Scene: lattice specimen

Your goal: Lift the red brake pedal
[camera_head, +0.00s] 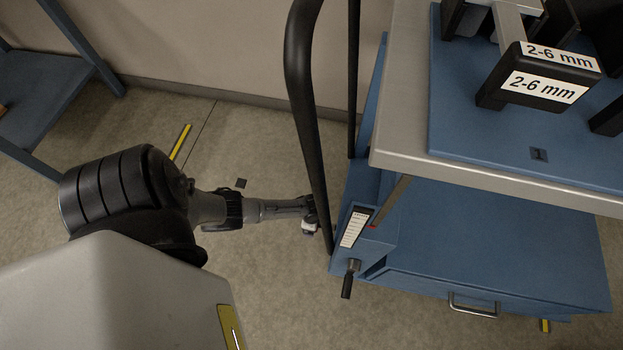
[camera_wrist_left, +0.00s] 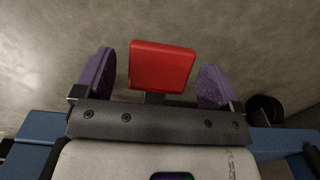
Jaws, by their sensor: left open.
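The red brake pedal (camera_wrist_left: 161,67) shows in the left wrist view as a flat red pad on a dark stem. My left gripper (camera_wrist_left: 156,76) is open, with one purple-padded finger on each side of the pedal. Gaps show between the pads and the pedal, so neither finger appears to touch it. In the head view my left gripper (camera_head: 310,228) is low beside the blue cart's left side, partly behind the black handle bar. The pedal cannot be made out there. My right gripper is in neither view.
The blue cart (camera_head: 490,255) has a grey top, a drawer handle (camera_head: 473,306), a crank (camera_head: 348,278) and a scale (camera_head: 354,230). Its black handle bar (camera_head: 303,100) rises close to my left arm. A blue rack (camera_head: 45,90) stands far left. Floor between is mostly clear.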

